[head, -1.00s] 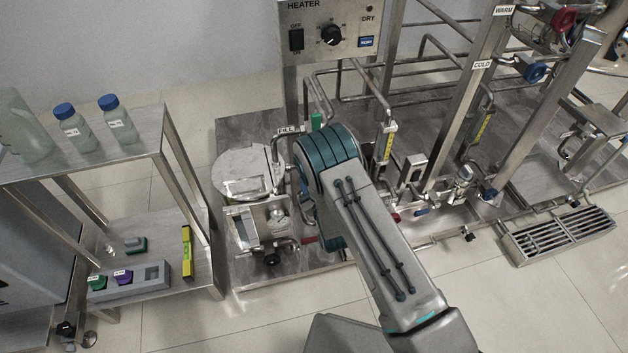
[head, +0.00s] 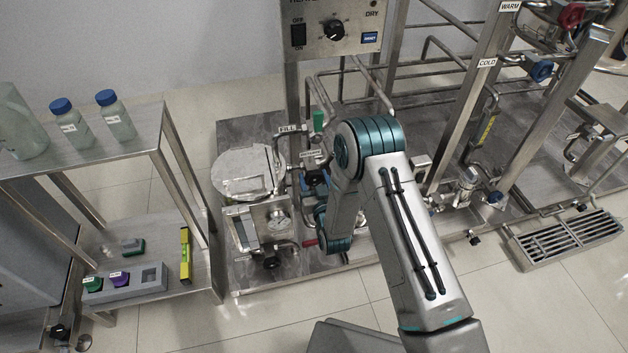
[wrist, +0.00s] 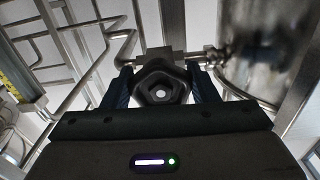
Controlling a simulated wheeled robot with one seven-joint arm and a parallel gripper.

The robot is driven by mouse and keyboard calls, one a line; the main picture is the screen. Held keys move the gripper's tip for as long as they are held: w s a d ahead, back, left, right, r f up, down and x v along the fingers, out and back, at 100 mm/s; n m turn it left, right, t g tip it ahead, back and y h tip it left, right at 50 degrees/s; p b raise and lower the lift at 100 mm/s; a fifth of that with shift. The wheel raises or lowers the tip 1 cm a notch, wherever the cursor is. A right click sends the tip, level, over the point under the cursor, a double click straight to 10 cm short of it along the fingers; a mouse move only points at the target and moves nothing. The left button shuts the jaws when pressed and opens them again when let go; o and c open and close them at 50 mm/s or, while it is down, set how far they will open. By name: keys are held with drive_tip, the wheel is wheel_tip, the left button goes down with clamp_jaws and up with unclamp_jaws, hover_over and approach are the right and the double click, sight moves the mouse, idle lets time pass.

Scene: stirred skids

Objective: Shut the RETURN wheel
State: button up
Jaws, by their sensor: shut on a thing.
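In the wrist view a black, lobed wheel (wrist: 160,84) with a pale centre sits on a metal valve body, between the two dark blue fingers of my gripper (wrist: 159,76). The fingers are closed on its left and right sides. In the head view my gripper (head: 317,178) is partly hidden by my own arm, low among the pipes behind the gauge. A small label (head: 311,154) stands just above it, too blurred to read surely.
A FILL label (head: 288,129) and a green handle (head: 319,121) are close behind my gripper. A red-tipped lever (head: 309,243) is near my wrist. A steel shelf (head: 150,135) stands at left.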

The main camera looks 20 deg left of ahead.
drive_tip(key=shift+s+a+f, duration=0.1)
drive_tip(key=shift+s, duration=0.1)
drive_tip(key=o, duration=1)
drive_tip(key=shift+c, duration=0.2)
drive_tip(key=shift+w, duration=0.1)
drive_tip(key=p+v, duration=0.3)
drive_tip(key=v, duration=1.1)
drive_tip(key=shift+w, duration=0.1)
